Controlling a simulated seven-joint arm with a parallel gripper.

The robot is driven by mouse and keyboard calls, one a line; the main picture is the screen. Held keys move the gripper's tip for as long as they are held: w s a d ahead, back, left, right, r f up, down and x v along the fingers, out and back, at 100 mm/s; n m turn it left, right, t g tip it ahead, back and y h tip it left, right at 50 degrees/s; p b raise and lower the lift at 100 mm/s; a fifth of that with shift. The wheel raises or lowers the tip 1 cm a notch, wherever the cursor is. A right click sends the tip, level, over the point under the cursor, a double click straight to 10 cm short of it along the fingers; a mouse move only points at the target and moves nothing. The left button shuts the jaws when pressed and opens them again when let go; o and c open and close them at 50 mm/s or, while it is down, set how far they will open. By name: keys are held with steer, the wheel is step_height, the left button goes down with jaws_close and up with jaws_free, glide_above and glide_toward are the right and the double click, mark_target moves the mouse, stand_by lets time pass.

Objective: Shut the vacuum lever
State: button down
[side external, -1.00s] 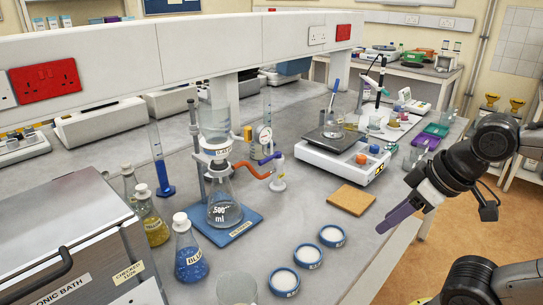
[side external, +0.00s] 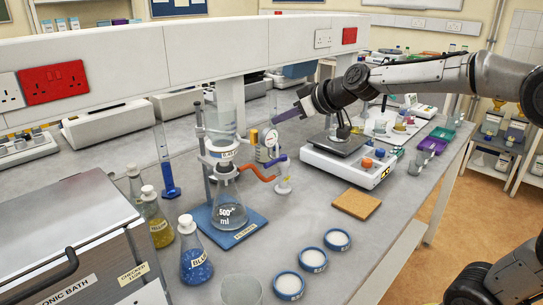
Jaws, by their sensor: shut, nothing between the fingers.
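My gripper (side external: 277,119) is shut and empty.
A glass funnel (side external: 224,125) stands over the flask on a blue base (side external: 204,217). A balance (side external: 345,166) is to the right. Stoppered flasks, including a blue one (side external: 195,258), stand at the left. Bare bench lies before the cork mat (side external: 356,203).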

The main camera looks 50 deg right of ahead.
mark_target(272, 162)
steer(key=w+d+f+m+g, duration=0.1)
steer(key=w+d+f, duration=0.1)
steer(key=f, duration=0.4)
steer(key=shift+d, duration=0.7)
steer(key=shift+w, duration=0.15)
steer(key=shift+w+f, duration=0.75)
steer(key=shift+f, duration=0.6)
steer(key=shift+w+f, duration=0.75)
steer(key=shift+f, duration=0.6)
steer(key=shift+w+f, duration=0.75)
steer(key=shift+f, duration=0.6)
